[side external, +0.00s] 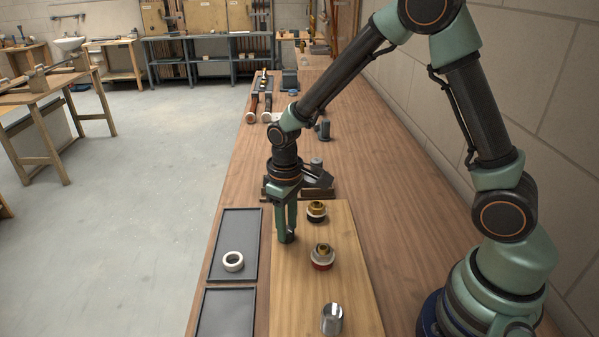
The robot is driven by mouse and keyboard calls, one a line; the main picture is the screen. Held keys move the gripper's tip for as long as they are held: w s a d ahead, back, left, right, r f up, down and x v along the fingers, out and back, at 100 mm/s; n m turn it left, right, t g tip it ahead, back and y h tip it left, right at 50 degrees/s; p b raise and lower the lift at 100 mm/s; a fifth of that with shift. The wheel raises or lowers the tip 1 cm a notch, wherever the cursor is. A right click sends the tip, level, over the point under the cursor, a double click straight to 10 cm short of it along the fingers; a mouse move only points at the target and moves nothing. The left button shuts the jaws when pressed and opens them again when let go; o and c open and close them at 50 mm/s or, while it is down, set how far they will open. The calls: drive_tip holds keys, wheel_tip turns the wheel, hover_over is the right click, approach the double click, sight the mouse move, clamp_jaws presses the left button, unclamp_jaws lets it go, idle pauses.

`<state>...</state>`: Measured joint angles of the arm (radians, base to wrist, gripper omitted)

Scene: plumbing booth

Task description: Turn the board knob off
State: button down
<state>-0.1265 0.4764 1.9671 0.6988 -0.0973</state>
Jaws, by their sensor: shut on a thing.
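The light wooden board (345,270) lies on the bench in front of my arm. My gripper (287,237) points straight down at the left part of this board. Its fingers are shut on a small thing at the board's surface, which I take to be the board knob. The fingers hide nearly all of it, so I cannot tell how it is turned.
A metal cup-like part (332,319) stands at the board's near end. A dark tray (236,228) left of the board holds a white ring (233,261); another dark tray (226,314) is nearer. Dark tools (316,177) lie behind my gripper. A block wall bounds the bench's right.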

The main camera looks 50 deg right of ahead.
drive_tip(key=n, duration=0.4)
drive_tip(key=shift+n, duration=0.3)
drive_tip(key=n, duration=0.4)
drive_tip(key=shift+n, duration=0.3)
drive_tip(key=shift+c, duration=2.4)
unclamp_jaws()
wheel_tip(320, 180, up, 12)
drive_tip(key=shift+r, duration=0.1)
